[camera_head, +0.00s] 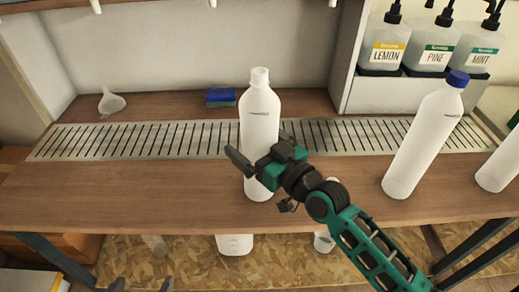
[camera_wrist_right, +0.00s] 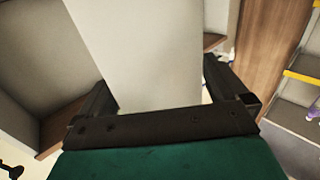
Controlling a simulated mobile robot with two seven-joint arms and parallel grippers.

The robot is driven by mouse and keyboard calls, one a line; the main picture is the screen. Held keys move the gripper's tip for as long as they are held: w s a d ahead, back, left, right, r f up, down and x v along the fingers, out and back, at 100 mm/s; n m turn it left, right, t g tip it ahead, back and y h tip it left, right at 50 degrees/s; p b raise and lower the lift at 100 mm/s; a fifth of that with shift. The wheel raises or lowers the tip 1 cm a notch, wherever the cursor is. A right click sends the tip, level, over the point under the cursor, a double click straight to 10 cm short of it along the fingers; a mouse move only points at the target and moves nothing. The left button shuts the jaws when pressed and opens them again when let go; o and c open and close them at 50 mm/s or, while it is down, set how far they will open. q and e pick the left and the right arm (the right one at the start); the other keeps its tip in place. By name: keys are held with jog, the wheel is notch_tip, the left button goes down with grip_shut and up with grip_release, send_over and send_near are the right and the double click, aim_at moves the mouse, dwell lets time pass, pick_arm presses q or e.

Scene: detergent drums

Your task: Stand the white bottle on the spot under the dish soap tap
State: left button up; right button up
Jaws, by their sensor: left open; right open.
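The white bottle (camera_head: 260,112), open-necked and without a cap, is upright at the wooden counter's middle, in front of the slotted drain strip. Whether its base touches the wood is hard to tell. White tap nozzles (camera_head: 212,3) show at the top edge; no label tells which is dish soap.
A blue-capped white bottle (camera_head: 430,135) stands right on the counter (camera_head: 120,195), another bottle (camera_head: 500,165) at the right edge. A funnel (camera_head: 111,103) and blue sponge (camera_head: 220,98) lie behind the drain strip (camera_head: 90,142). Pump bottles (camera_head: 432,47) stand back right. The counter's left is clear.

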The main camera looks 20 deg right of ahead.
jog(key=shift+c, duration=0.5)
jog(key=c, duration=0.9)
jog(key=shift+r, duration=0.15)
